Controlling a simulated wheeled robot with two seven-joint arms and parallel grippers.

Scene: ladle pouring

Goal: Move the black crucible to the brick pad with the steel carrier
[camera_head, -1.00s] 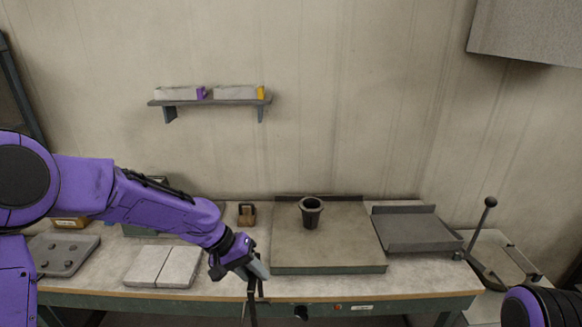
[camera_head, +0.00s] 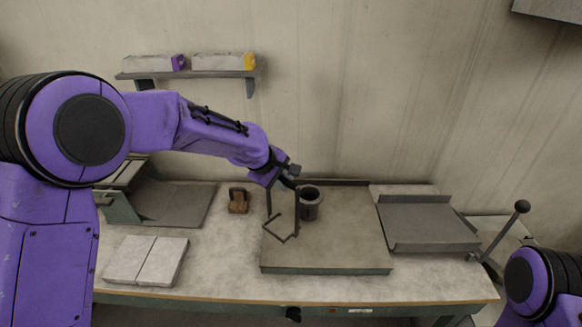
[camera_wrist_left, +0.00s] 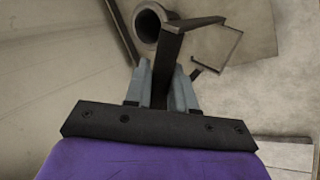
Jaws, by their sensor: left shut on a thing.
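The black crucible (camera_head: 310,207) stands upright on the grey raised plate (camera_head: 335,240), near its back left. In the left wrist view the crucible (camera_wrist_left: 149,22) shows its round open mouth at the top. My left gripper (camera_head: 290,178) is shut on the steel carrier (camera_head: 297,216), a dark thin frame that hangs down just left of the crucible. In the left wrist view the carrier (camera_wrist_left: 168,50) runs between the fingers of my gripper (camera_wrist_left: 163,84), its open frame beside the crucible. I cannot tell if they touch. The brick pad (camera_head: 147,261), two pale slabs, lies front left. My right gripper is out of view.
A small brown block with a dark handle (camera_head: 238,201) stands left of the plate. A grey tray (camera_head: 428,225) lies to the right, with a ball-topped lever (camera_head: 505,235) beyond it. A wall shelf (camera_head: 190,73) holds two boxes. The bench between pad and plate is clear.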

